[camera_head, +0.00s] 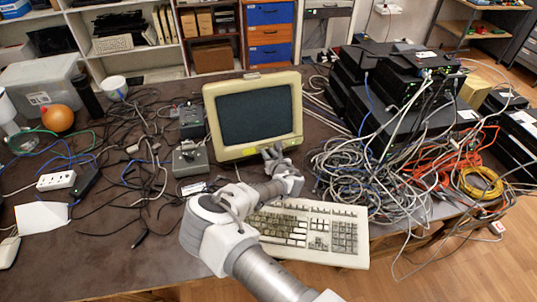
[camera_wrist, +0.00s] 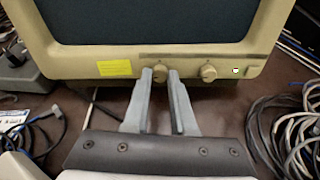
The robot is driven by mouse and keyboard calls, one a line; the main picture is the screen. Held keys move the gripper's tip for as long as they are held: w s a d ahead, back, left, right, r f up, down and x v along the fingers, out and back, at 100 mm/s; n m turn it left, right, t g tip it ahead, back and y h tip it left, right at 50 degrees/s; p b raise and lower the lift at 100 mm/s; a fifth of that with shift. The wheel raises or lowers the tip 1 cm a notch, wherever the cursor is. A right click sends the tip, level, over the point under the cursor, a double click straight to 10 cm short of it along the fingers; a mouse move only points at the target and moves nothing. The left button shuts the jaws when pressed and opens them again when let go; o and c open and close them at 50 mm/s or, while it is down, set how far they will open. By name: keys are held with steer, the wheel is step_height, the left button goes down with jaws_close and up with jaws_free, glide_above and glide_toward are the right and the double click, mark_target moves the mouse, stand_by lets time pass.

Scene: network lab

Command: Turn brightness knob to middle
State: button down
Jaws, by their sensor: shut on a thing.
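A beige CRT monitor (camera_head: 252,115) stands on the dark table, and its lower front bezel (camera_wrist: 70,66) fills the top of the wrist view. Two small round beige knobs sit on that bezel: a left knob (camera_wrist: 160,68) and a right knob (camera_wrist: 208,73). My gripper (camera_wrist: 161,76) is at the bezel, with one fingertip on each side of the left knob, shut on it. The knob labels are too small to read, so I cannot tell which is brightness, nor the knob's angle. In the head view my gripper (camera_head: 273,152) hides the knobs.
A keyboard (camera_head: 310,230) lies below my arm. Tangled cables (camera_head: 360,170) and black network boxes (camera_head: 385,95) crowd the right. A grey control box (camera_head: 190,160) stands left.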

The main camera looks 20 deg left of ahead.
steer(key=m+b, duration=0.2)
steer(key=m, duration=0.3)
steer(key=shift+w+d+f+y+b, duration=0.1)
steer(key=shift+y+b, duration=0.2)
steer(key=shift+b, duration=0.05)
steer(key=m+b, duration=0.2)
steer(key=m, duration=0.2)
steer(key=shift+f+b, duration=0.1)
steer(key=shift+b, duration=0.3)
steer(key=m+y+b, duration=0.1)
steer(key=m+b, duration=0.3)
steer(key=m, duration=0.1)
steer(key=shift+f+m, duration=0.1)
steer(key=shift+m, duration=0.2)
steer(key=shift+m+b, duration=2.05)
steer(key=shift+m, duration=0.15)
steer(key=c, duration=0.7)
jaws_free()
steer(key=shift+d+r, duration=0.1)
steer(key=shift+r, duration=0.1)
